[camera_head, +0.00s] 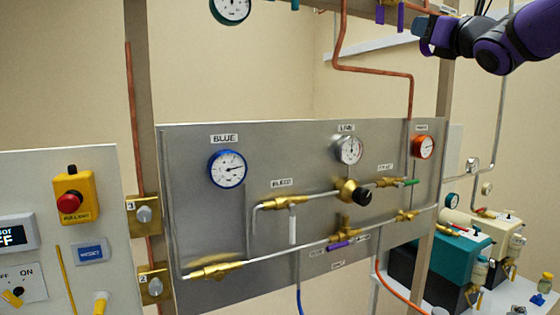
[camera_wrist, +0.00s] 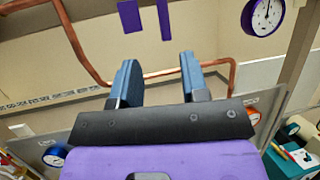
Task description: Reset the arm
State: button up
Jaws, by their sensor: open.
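My gripper (camera_head: 422,38) shows at the top right of the head view, at the end of my purple and black arm. In the wrist view its two blue-grey fingers (camera_wrist: 158,82) stand apart with nothing between them. It is raised above the steel gauge panel (camera_head: 210,240), near the copper pipe and purple tags at the top. It appears to hold nothing. Whether it touches the pipework behind it cannot be told.
The panel carries a blue gauge (camera_head: 227,169), a red gauge (camera_head: 424,147) and brass valves. A copper pipe (camera_head: 375,72) runs above it. A control box with a red emergency button (camera_head: 69,202) stands left.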

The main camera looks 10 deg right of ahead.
jog(key=s+a+f+n+g+y, duration=0.3)
jog(key=s+a+f+n+g, duration=0.4)
jog(key=f+n, duration=0.35)
jog(key=s+a+f+n+g+y, duration=0.35)
jog(key=s+a+f+n, duration=0.25)
jog(key=a+f+n, duration=0.45)
jog(key=s+d+f+n+g+h, duration=0.3)
jog(key=s+f+n+h, duration=0.1)
jog(key=s+f+n, duration=0.2)
jog(key=s+d+f+n+g+h, duration=0.3)
jog(key=s+f+n+h, duration=0.2)
jog(key=s+f+n, duration=0.2)
jog(key=shift+s+d+f, duration=0.35)
jog(key=shift+d+f, duration=0.05)
jog(key=shift+f, duration=0.45)
